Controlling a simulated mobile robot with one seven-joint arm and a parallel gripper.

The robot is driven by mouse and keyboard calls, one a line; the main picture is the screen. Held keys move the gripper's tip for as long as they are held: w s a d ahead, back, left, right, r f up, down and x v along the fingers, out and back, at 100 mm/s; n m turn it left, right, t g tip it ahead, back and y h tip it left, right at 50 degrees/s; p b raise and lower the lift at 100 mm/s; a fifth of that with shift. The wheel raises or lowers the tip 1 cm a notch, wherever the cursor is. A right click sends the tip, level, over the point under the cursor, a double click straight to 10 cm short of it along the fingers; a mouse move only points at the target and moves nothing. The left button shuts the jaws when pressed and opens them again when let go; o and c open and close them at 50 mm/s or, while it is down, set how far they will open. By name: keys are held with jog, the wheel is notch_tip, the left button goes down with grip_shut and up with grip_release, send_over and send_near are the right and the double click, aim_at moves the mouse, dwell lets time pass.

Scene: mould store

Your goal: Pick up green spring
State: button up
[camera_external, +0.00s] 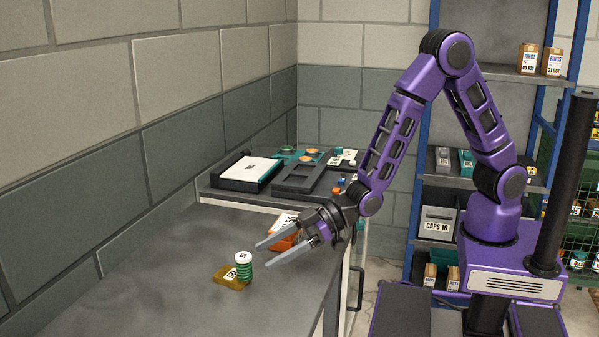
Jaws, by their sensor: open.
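The green spring (244,268) stands upright on the grey worktop, with a white labelled top. It is close beside a low amber block (228,282) with a white label; whether they touch I cannot tell. My gripper (263,256) is open and empty, its two long grey fingers pointing left toward the spring. In the picture the fingertips end just right of the spring's upper part. The spring appears outside the jaws; the exact gap in depth is unclear.
An orange item (283,239) with a white label sits behind my gripper, partly hidden by it. A raised section at the back holds a black tray with white paper (247,171) and dark holders (298,177). The worktop (165,270) left of the spring is clear, up to the wall.

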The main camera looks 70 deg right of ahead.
aim_at(243, 265)
jog(key=shift+r+x, duration=0.2)
jog(key=shift+x, duration=1.55)
jog(key=shift+r+x, duration=0.15)
jog(key=shift+x, duration=1.55)
jog(key=shift+w, duration=0.15)
grip_shut()
